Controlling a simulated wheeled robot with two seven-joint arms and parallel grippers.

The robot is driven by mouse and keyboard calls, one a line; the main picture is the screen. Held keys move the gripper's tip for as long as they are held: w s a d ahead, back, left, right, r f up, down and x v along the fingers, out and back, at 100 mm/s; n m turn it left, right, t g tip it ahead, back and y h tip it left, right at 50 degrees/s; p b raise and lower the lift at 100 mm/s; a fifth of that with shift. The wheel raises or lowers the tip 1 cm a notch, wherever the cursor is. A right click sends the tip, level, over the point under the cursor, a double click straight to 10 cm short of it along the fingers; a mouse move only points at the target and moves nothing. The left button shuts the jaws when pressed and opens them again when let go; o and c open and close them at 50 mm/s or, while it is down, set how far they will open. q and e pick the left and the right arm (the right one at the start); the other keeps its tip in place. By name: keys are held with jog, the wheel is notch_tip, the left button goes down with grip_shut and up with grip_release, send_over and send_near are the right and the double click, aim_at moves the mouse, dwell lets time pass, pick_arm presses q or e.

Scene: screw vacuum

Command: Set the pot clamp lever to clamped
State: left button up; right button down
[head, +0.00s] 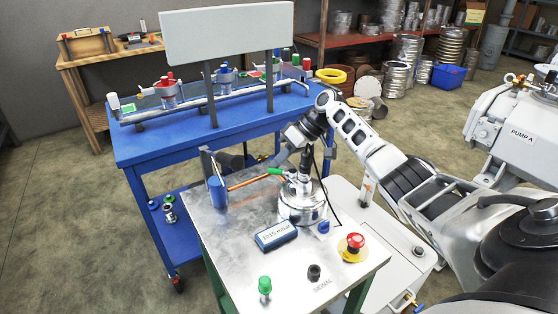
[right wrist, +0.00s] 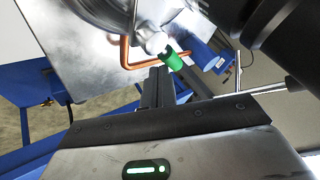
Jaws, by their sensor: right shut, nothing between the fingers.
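The round metal pot (head: 302,207) stands on the steel-topped table. A small green-tipped lever (head: 277,172) sticks out to the left at its top, by a copper pipe (head: 250,182). The green tip also shows in the right wrist view (right wrist: 172,58), just beyond my fingers. My right gripper (head: 303,178) is over the pot's top, close to the lever. Its fingers (right wrist: 157,86) are shut with nothing between them. I cannot tell whether they touch the lever, or which setting it is in. My left gripper is not in view.
On the steel table (head: 215,250) are a blue display box (head: 276,235), a red emergency button (head: 354,244), a green knob (head: 265,286), a black knob (head: 314,272) and a blue cylinder (head: 217,190). A blue bench (head: 150,145) stands behind. The table's front left is clear.

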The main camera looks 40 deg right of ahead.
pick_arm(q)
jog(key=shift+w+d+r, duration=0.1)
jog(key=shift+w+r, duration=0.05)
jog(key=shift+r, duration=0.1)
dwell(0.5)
